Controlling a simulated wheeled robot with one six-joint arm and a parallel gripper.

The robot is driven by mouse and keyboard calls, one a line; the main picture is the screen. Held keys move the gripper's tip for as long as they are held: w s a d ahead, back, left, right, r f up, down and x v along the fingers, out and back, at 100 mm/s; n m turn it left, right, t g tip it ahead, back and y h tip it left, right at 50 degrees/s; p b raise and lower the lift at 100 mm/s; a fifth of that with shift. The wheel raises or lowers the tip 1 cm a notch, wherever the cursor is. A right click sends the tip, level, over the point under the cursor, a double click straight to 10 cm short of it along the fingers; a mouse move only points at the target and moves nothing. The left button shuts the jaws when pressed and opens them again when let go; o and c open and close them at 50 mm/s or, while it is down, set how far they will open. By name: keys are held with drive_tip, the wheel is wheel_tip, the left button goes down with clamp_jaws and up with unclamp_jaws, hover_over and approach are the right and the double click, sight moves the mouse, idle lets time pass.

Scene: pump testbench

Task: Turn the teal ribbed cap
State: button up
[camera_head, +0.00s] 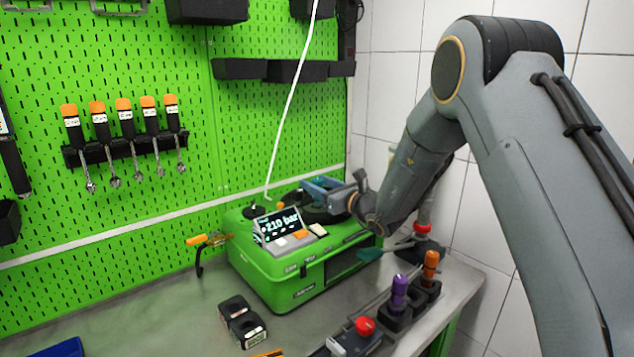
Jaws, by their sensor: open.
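The green pump unit (290,272) stands on the bench with a tilted display (280,226) reading 210 bar. A small teal part (369,254), perhaps the ribbed cap, shows at the unit's right side, below my wrist; its ribs are too small to make out. My gripper (322,192) is above the back right of the unit's top, apart from the teal part. It is open, and I see nothing held between its jaws. My wrist and forearm hide part of the area behind the unit's right end.
A purple-handled tool (399,292) and an orange-handled one (430,267) stand in black holders at the front right, near a red button (365,326). A dark block (241,321) lies in front. A white cable (290,100) hangs above the unit. An orange-handled lever (197,240) is at left.

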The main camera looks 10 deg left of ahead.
drive_tip(key=shift+c, duration=0.4)
drive_tip(key=c, duration=1)
drive_tip(key=shift+w+b, duration=0.1)
drive_tip(key=shift+b, duration=0.3)
drive_tip(key=n+g+y+b, duration=0.2)
drive_tip(key=g+b, duration=0.1)
drive_tip(key=shift+f+n+b, duration=0.15)
drive_tip(key=shift+n+b, duration=0.15)
drive_tip(key=n+g+y+b, duration=0.1)
drive_tip(key=n+g+b, duration=0.1)
drive_tip(key=g+b, duration=0.1)
drive_tip(key=shift+g+y, duration=0.3)
drive_tip(key=shift+n+g+b, duration=0.6)
drive_tip(key=shift+g, duration=0.1)
drive_tip(key=shift+r, duration=0.2)
